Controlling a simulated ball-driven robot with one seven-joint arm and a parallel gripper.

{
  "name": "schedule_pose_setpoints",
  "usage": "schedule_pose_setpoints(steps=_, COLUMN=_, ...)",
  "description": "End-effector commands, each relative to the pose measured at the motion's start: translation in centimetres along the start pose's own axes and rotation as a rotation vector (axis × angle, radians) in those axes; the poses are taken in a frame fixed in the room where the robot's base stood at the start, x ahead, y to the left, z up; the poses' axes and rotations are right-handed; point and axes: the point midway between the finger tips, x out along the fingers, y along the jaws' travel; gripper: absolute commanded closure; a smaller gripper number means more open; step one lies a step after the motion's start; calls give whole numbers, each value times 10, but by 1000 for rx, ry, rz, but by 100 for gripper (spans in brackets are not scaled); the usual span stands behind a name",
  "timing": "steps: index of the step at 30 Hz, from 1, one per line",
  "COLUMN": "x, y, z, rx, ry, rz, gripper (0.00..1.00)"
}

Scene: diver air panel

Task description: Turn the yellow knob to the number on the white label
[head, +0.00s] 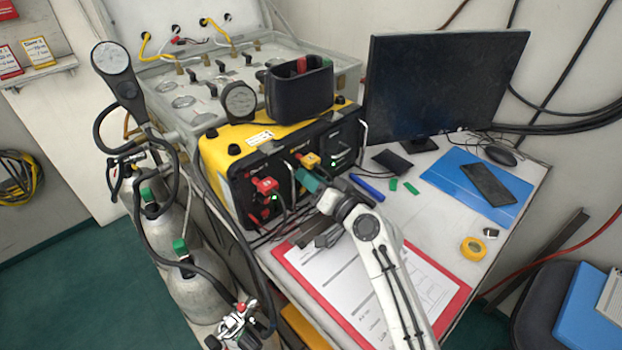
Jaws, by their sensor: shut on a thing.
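The yellow knob (311,160) is on the dark front panel of the yellow-and-black case (222,152), right of a red knob (266,186). My gripper (305,174) reaches the panel from the front right, its teal fingers at the yellow knob. It is shut on the yellow knob; the fingers hide part of the knob and the panel around it. A small white label (259,138) lies on the case's yellow top, near the front edge. Its print is too small to read. The knob's pointer and scale cannot be made out.
A black open bin (299,92) and a round gauge (239,100) stand on the case. Cylinders with hoses (196,290) stand left. A red clipboard (462,300) lies below my arm. A monitor (440,85) stands behind, and a blue folder (455,176) lies right.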

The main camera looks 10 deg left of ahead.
Motion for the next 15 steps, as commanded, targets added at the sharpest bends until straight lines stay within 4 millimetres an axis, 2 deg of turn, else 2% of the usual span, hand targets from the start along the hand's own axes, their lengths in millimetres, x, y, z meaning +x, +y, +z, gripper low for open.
schedule_pose_setpoints(steps=8, x=0, y=1, z=0, rx=39, ry=0, rz=3, gripper=100)
schedule_pose_setpoints(steps=15, x=0, y=0, z=0, rx=177, ry=-7, rz=7, gripper=100)
